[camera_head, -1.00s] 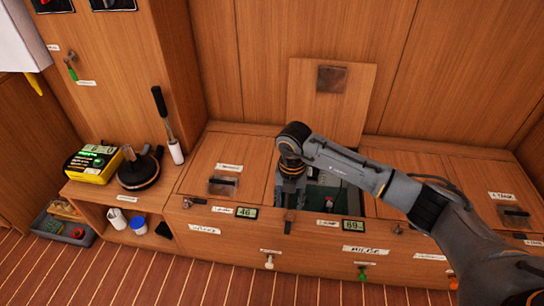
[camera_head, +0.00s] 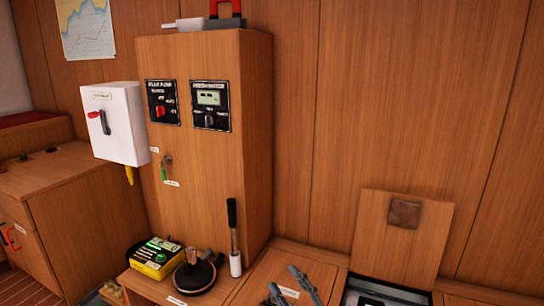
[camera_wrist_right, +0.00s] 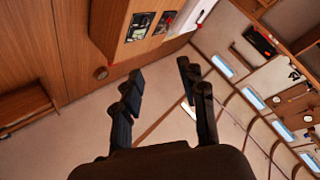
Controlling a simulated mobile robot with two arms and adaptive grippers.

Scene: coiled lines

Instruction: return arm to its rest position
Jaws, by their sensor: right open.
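My right gripper (camera_head: 284,280) shows at the bottom edge of the head view, in front of the wooden locker top. Its two dark fingers are spread apart with nothing between them. In the right wrist view the gripper (camera_wrist_right: 160,72) is also open and empty, with wall panels and the cabin ceiling beyond it. The rest of the right arm is below the head view. My left gripper is not in view.
An open hatch (camera_head: 385,289) lies right of the gripper, its lid (camera_head: 402,235) leaning on the wall. A black-handled pump lever (camera_head: 233,235), a round dark device (camera_head: 195,277) and a yellow meter (camera_head: 156,258) stand left. A tall cabinet (camera_head: 205,110) rises behind them.

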